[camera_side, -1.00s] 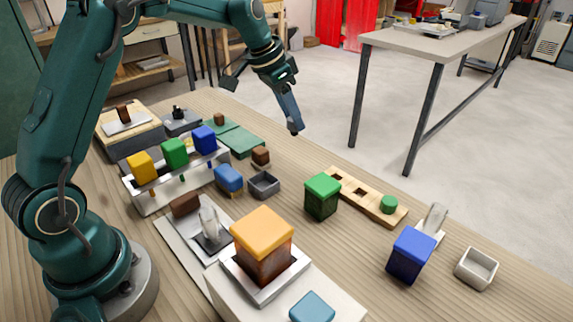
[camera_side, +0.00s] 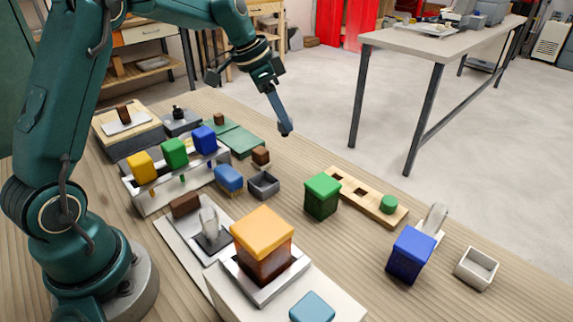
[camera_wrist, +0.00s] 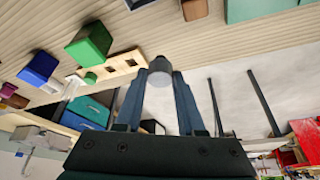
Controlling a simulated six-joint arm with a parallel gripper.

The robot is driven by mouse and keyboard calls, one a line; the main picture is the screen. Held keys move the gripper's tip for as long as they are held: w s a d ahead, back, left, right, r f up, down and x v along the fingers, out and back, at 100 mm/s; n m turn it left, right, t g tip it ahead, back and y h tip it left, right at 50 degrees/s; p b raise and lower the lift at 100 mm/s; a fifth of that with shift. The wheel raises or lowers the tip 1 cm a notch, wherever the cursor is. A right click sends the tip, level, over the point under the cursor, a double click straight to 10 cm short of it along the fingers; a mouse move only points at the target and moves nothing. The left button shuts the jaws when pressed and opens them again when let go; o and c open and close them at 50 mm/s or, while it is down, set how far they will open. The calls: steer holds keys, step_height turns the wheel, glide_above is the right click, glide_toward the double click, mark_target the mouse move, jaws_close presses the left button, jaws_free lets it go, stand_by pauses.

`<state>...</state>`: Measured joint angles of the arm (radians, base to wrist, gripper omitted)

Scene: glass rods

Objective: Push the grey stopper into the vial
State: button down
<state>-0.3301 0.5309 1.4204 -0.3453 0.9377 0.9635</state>
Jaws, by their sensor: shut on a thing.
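In the side view my gripper (camera_side: 285,130) is high above the far edge of the table, and the stopper is hard to make out there. Two clear glass pieces show: one (camera_side: 209,221) stands in a dark holder on a white plate, the other (camera_side: 436,217) leans on a white base at the right. I cannot tell which is the vial. My gripper is apart from both.
A green-topped block (camera_side: 322,195) stands beside a wooden strip with holes (camera_side: 365,198). A blue block (camera_side: 410,254) and a grey open box (camera_side: 476,268) are at the right. A large orange-topped block (camera_side: 262,240) stands in front. A rack with yellow, green and blue blocks (camera_side: 150,202) is left.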

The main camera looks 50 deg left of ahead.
steer(key=s+d+r+m+g+h, duration=0.1)
steer(key=s+d+r+m+g, duration=0.15)
steer(key=s+m, duration=0.6)
steer(key=s+d+r+m+g+h, duration=0.1)
steer(key=s+d+m+g+h, duration=0.2)
steer(key=s, duration=1.1)
steer(key=shift+m+t+y, duration=0.55)
steer(key=shift+t+y, duration=0.15)
steer(key=shift+t, duration=0.05)
steer(key=shift+w+d+f, duration=0.1)
steer(key=shift+f, duration=1.4)
steer(key=shift+w+f, duration=0.1)
steer(key=shift+f, duration=1.35)
steer(key=shift+f, duration=0.55)
steer(key=c, duration=0.8)
jaws_free()
steer(key=shift+v, duration=5.5)
steer(key=shift+d, duration=0.1)
